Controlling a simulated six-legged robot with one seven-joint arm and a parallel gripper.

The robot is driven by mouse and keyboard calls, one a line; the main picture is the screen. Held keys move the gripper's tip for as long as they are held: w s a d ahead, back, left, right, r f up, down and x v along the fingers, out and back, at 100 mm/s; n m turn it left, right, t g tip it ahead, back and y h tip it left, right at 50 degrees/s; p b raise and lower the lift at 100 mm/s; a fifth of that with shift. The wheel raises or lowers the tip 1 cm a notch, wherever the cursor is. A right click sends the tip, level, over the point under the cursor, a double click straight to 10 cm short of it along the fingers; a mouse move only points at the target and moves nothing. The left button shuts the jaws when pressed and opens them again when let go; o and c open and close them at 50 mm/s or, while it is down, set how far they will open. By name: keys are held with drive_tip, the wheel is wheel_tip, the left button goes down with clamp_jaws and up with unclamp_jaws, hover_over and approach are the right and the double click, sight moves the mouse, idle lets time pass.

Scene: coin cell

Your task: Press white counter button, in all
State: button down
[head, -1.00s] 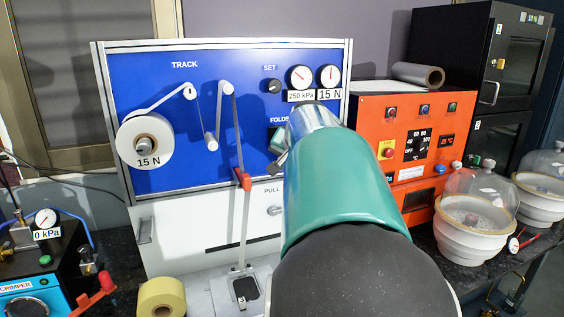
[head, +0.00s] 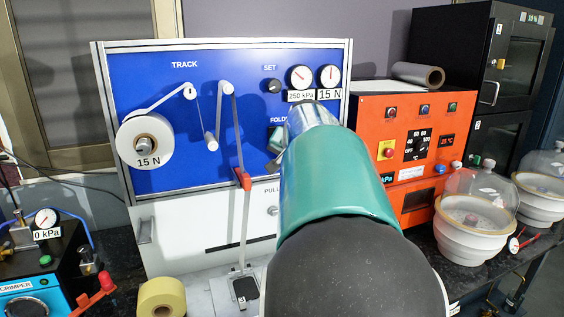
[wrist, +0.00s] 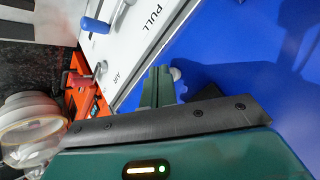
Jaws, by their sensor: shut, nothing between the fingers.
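The blue panel (head: 160,80) carries a FOLDS label (head: 278,119), partly covered by my arm. In the wrist view, a pale rounded knob (wrist: 176,74), which looks like the white counter button, shows right beside the tips of my gripper (wrist: 158,82). The dark green fingers are together and empty, close to the blue panel. I cannot tell whether they touch the knob or whether it is pressed in. In the head view my own arm hides most of the gripper and the button, and no counter reading is legible.
The tape reel (head: 146,139), rollers and red clip (head: 243,179) lie left of my arm on the machine. The SET knob (head: 273,86) and two gauges (head: 315,76) sit above. An orange control box (head: 405,130) and glass-domed vessels (head: 478,205) stand at right.

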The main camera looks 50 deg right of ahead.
drive_tip(key=shift+w+d, duration=0.25)
drive_tip(key=shift+w, duration=0.15)
idle(0.8)
drive_tip(key=shift+s, duration=0.1)
drive_tip(key=shift+s+a, duration=0.45)
drive_tip(key=shift+s, duration=0.2)
drive_tip(key=shift+s, duration=0.1)
drive_tip(key=s+a, duration=0.1)
drive_tip(key=s, duration=0.1)
drive_tip(key=s+a, duration=0.1)
drive_tip(key=s, duration=0.1)
drive_tip(key=shift+a, duration=0.3)
drive_tip(key=shift+s, duration=0.1)
idle(1.0)
